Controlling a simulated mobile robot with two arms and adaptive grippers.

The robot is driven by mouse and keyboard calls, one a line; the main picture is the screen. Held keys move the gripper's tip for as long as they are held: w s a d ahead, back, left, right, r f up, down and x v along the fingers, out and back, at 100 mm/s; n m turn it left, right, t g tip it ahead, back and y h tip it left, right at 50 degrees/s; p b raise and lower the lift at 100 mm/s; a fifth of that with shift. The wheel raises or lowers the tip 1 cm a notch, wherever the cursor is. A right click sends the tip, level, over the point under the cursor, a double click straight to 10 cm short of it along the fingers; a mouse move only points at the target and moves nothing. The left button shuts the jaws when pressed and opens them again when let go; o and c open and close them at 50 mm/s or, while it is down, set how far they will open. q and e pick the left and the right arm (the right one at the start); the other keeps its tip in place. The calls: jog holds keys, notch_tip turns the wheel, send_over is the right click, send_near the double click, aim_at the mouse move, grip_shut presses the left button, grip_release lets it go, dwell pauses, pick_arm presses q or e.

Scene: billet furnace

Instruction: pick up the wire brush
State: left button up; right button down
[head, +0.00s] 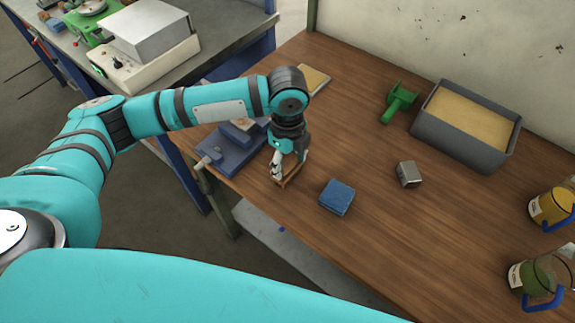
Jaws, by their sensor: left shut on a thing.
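My left gripper (279,174) points down near the table's front edge and is shut on the wire brush (292,180). Only a small brown, wooden-looking part of the brush shows beside the fingers; the gripper hides the rest, and its bristles cannot be made out. The brush is at or just above the table top; I cannot tell if it touches. My right gripper is not in view.
A blue vise (232,158) is close on the left. A blue block (337,197) lies just right of the gripper. Beyond are a grey metal block (408,174), a green tool (397,101), a sand-filled bin (424,128) and jugs (552,206). The wooden table's (350,130) middle is clear.

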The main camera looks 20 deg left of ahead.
aim_at(288, 162)
pick_arm(q)
jog(key=shift+r, duration=0.2)
jog(key=shift+r, duration=0.25)
jog(key=r, duration=0.1)
jog(key=r+b, duration=0.1)
jog(key=shift+s+d+r, duration=0.15)
jog(key=shift+s+r, duration=0.1)
jog(key=shift+r, duration=0.05)
jog(key=s+d+b, duration=0.1)
jog(key=s+d, duration=0.1)
jog(key=s, duration=0.5)
jog(key=s+d+r+b, duration=0.1)
jog(key=s+d, duration=0.2)
jog(key=s, duration=0.4)
jog(key=shift+s+d+r, duration=0.25)
jog(key=shift+r, duration=0.05)
